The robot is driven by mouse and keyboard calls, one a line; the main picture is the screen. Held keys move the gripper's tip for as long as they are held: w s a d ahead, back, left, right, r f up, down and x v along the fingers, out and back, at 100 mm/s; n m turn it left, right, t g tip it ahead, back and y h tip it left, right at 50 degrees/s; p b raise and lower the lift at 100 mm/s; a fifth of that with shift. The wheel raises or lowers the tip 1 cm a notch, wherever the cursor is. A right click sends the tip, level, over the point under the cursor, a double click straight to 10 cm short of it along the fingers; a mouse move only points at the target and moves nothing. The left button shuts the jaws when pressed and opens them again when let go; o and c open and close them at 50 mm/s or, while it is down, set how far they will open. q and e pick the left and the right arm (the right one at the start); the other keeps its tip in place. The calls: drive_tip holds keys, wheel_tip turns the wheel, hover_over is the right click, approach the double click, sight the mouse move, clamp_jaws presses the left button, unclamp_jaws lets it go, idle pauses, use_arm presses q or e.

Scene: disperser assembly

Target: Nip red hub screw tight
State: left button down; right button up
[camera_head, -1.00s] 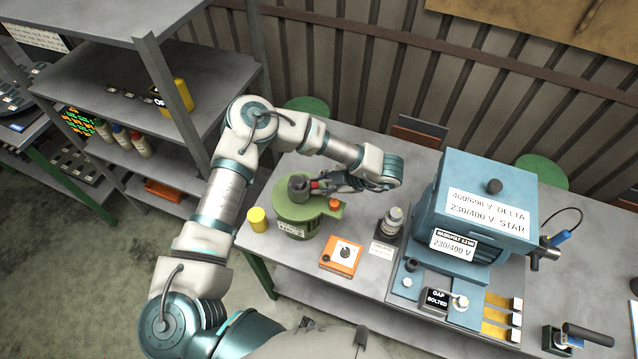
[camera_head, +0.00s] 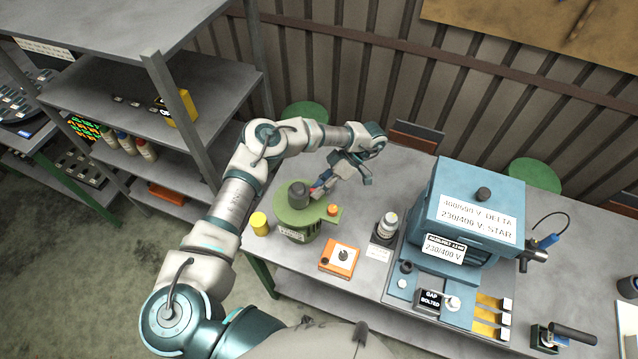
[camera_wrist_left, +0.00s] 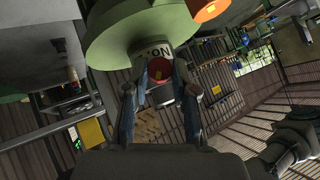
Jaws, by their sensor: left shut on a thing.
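The red hub screw (camera_head: 315,190) sits on the side of the dark grey hub (camera_head: 298,194), above the round green fixture (camera_head: 306,217). My left gripper (camera_head: 322,186) reaches in from the right of the hub, with its fingers at the screw. In the left wrist view the red screw's round end (camera_wrist_left: 159,69) shows between the two fingers of the left gripper (camera_wrist_left: 160,84), which are shut on it. A pale collar marked "ON" is behind it. My right gripper is not in view.
An orange knob (camera_head: 333,210) stands on the fixture's arm. A yellow cylinder (camera_head: 259,223), an orange block (camera_head: 339,259) and a bottle-like part (camera_head: 387,227) are nearby. A large blue motor housing (camera_head: 468,215) fills the right of the grey table. Shelves stand at the left.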

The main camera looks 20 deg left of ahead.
use_arm(q)
drive_tip(key=shift+w+m+g+p, duration=0.15)
drive_tip(key=shift+m+g+p, duration=0.2)
drive_tip(key=shift+p, duration=0.25)
drive_tip(key=c, duration=1.2)
unclamp_jaws()
wheel_tip(320, 180, up, 10)
drive_tip(key=shift+w+f, duration=0.1)
drive_tip(key=shift+f, duration=0.1)
